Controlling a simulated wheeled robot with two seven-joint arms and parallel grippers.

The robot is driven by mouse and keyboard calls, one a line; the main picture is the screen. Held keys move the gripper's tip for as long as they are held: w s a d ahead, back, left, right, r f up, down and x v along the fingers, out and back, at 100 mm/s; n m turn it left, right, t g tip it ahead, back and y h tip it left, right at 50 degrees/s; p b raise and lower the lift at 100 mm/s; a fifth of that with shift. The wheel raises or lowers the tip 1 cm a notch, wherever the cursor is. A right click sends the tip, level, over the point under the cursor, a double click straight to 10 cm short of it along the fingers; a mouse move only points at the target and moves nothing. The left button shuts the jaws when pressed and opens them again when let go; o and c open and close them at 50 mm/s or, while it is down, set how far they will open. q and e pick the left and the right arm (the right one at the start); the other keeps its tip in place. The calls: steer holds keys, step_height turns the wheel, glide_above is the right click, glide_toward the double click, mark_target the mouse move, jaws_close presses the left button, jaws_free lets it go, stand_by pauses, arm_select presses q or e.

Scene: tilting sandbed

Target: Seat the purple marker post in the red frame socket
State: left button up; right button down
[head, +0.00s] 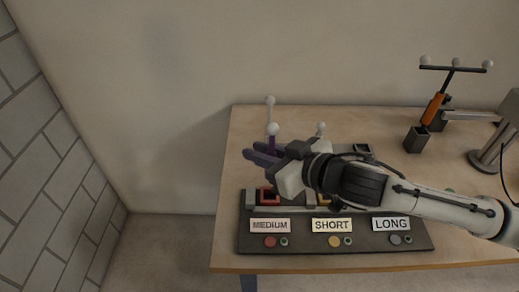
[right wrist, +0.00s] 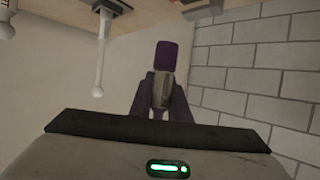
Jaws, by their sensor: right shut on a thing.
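The purple marker post (right wrist: 167,56) shows between my right fingers in the right wrist view, its purple end sticking out beyond them. In the head view, a short purple piece (head: 272,144) under a white ball shows at the fingers. The rest is hidden by the hand. My right gripper (head: 262,156) is shut on the post, above and behind the red frame socket (head: 269,197). The post is apart from the socket. The red socket sits at the left of the dark board, above the MEDIUM label (head: 270,226). My left gripper is not in view.
A yellow socket (head: 324,200) stands beside the red one, above the SHORT label (head: 333,226). An orange post (head: 433,109) with a ball-tipped crossbar stands back right near a dark holder (head: 416,140). Bare table (head: 250,125) lies back left.

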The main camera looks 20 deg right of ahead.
step_height(320, 180, down, 6)
steer(key=b, duration=0.6)
steer(key=shift+f, duration=0.1)
steer(key=shift+f+b, duration=0.65)
steer(key=shift+f, duration=0.5)
steer(key=c, duration=1.6)
jaws_free()
